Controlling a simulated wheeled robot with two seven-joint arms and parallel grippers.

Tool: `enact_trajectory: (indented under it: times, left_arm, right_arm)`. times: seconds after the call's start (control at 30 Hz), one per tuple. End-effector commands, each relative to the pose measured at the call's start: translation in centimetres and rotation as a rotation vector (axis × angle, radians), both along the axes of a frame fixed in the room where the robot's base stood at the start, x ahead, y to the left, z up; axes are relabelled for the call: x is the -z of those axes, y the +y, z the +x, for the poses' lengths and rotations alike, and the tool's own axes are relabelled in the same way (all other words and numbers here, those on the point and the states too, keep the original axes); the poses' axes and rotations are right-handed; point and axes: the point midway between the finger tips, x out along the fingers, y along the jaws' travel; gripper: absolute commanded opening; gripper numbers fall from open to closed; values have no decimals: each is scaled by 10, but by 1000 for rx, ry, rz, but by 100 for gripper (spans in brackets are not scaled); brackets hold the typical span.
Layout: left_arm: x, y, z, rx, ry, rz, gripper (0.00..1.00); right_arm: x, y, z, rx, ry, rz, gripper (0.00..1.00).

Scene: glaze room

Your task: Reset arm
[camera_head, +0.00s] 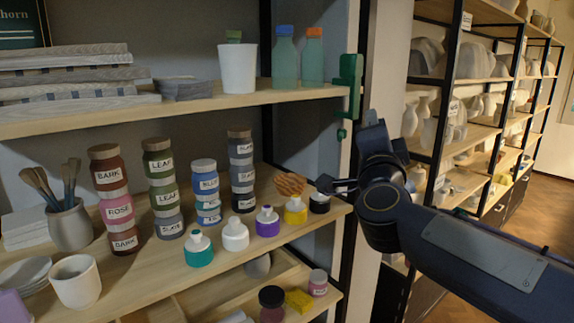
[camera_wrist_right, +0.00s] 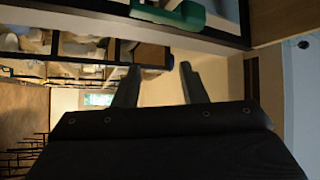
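My right arm comes in from the right in the head view. Its gripper (camera_head: 322,186) is in front of the right end of the middle shelf (camera_head: 150,266), at the height of the bottles there. In the right wrist view the two fingers (camera_wrist_right: 158,78) stand apart with nothing between them, so the gripper is open and empty. An orange-brown ridged piece (camera_head: 290,185) shows just left of the fingertips, above a yellow bottle (camera_head: 295,211). I cannot tell whether the fingers touch it. My left arm and gripper are not in view.
Stacked labelled jars (camera_head: 112,200), squeeze bottles (camera_head: 235,235) and a brush pot (camera_head: 70,225) crowd the middle shelf. A green bracket (camera_head: 348,85) is on the shelf post above my wrist. A pottery rack (camera_head: 470,110) stands behind my arm. Open floor (camera_head: 545,205) lies at right.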

Motion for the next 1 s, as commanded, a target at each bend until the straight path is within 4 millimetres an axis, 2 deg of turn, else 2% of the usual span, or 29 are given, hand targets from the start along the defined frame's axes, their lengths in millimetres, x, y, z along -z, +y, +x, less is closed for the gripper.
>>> enact_trajectory:
  times: [0.03, 0.07, 0.17, 0.4, 0.5, 0.6, 0.7, 0.8, 0.9, 1.0]
  left_arm:
    - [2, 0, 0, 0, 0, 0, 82]
    - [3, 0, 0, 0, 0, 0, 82]
    - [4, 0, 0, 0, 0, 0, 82]
    - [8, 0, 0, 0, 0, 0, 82]
    - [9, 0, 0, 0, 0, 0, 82]
    - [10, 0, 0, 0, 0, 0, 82]
    - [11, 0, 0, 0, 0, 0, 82]
    - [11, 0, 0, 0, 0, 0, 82]
    - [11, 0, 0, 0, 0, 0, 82]
    - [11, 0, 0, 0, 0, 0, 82]
  right_arm:
    - [11, -11, -13, -65, 30, -78, 38]
    - [20, -13, -20, -113, 59, -131, 38]
    - [66, -16, -53, -264, 183, -302, 38]
    - [215, -26, -160, -550, 594, -598, 38]
    - [272, -33, -208, -635, 771, -664, 38]
    - [319, -38, -253, -703, 930, -706, 38]
    - [352, -43, -289, -754, 1057, -726, 38]
    - [372, -45, -313, -787, 1137, -734, 38]
    - [381, -46, -324, -802, 1177, -737, 38]
    - [383, -46, -326, -806, 1184, -738, 38]
